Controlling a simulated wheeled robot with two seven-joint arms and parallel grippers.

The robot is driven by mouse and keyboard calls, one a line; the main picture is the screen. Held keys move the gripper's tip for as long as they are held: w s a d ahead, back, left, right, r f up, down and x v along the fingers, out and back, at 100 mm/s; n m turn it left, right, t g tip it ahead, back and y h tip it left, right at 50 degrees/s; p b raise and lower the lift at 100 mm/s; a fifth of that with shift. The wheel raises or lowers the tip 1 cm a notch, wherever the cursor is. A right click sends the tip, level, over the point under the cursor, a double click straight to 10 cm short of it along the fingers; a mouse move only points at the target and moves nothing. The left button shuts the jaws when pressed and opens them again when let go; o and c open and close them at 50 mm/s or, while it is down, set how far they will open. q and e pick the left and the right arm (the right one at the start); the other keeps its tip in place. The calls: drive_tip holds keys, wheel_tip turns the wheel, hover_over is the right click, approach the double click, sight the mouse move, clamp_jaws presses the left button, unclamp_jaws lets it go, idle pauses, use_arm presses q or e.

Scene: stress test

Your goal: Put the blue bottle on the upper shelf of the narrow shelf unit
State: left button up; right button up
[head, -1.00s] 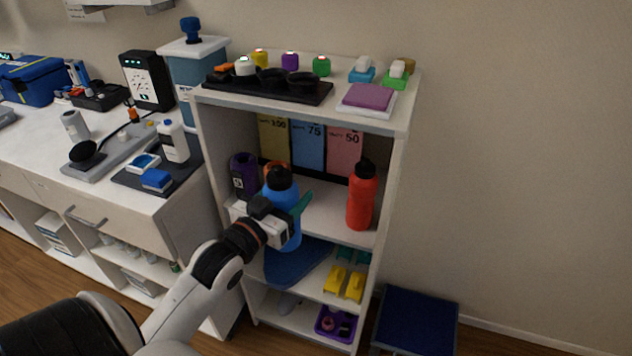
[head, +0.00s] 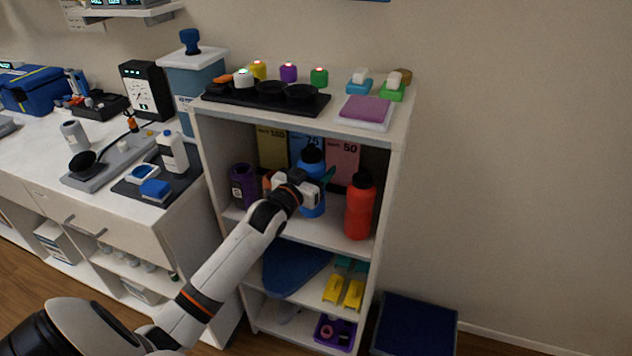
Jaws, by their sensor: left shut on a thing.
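The narrow shelf unit (head: 398,140) stands against the wall with an open front. My left gripper (head: 314,188) is shut on the blue bottle (head: 312,205), which is upright with a dark cap. The bottle is inside the opening over the upper shelf (head: 330,231), between a purple bottle and a red bottle. I cannot tell whether its base touches the shelf board. My gripper and wrist hide part of the bottle's left side. My right gripper is not in view.
The red bottle (head: 359,208) stands close on the right, the purple bottle (head: 243,187) on the left. An orange item (head: 267,184) is partly hidden behind my wrist. Yellow, blue and pink boxes (head: 343,158) stand at the back. The lower shelf holds a blue object (head: 295,269) and yellow items (head: 353,293).

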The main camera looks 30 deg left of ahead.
use_arm(q)
wheel_tip(320, 180, down, 3)
drive_tip(key=shift+f, duration=0.1)
drive_tip(key=shift+w+f, duration=0.25)
drive_tip(key=shift+f, duration=0.1)
drive_tip(key=o, duration=1.5)
drive_tip(key=shift+f, duration=0.2)
drive_tip(key=shift+r, duration=0.1)
